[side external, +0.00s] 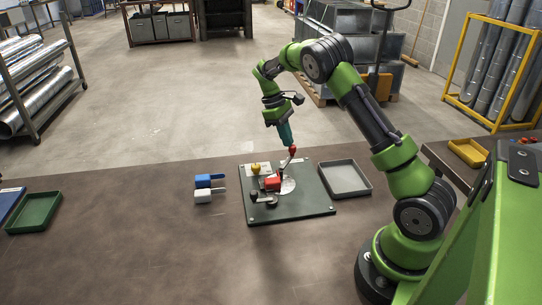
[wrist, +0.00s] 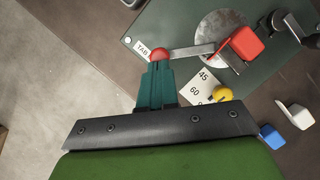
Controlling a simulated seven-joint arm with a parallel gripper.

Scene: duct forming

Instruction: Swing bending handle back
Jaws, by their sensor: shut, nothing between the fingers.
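The bending handle is a grey metal lever (wrist: 192,50) with a red ball knob (wrist: 160,55) at its end. In the side view the red knob (side external: 292,150) stands raised above the back of the dark green bending plate (side external: 310,204). The lever runs to a round metal disc (wrist: 226,32) on the plate. My gripper (side external: 289,144) has teal fingers and points down at the knob. In the wrist view the closed fingertips (wrist: 158,66) are right at the knob, which sits at their ends rather than between them; I cannot tell whether they touch.
On the plate are a red block (side external: 273,184), a yellow knob (side external: 256,168), a black-knobbed lever (side external: 265,198) and an angle card (wrist: 200,85). A blue-handled piece (side external: 204,181) and a white-handled piece (side external: 203,196) lie left. A grey tray (side external: 366,191) is right. The front bench is clear.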

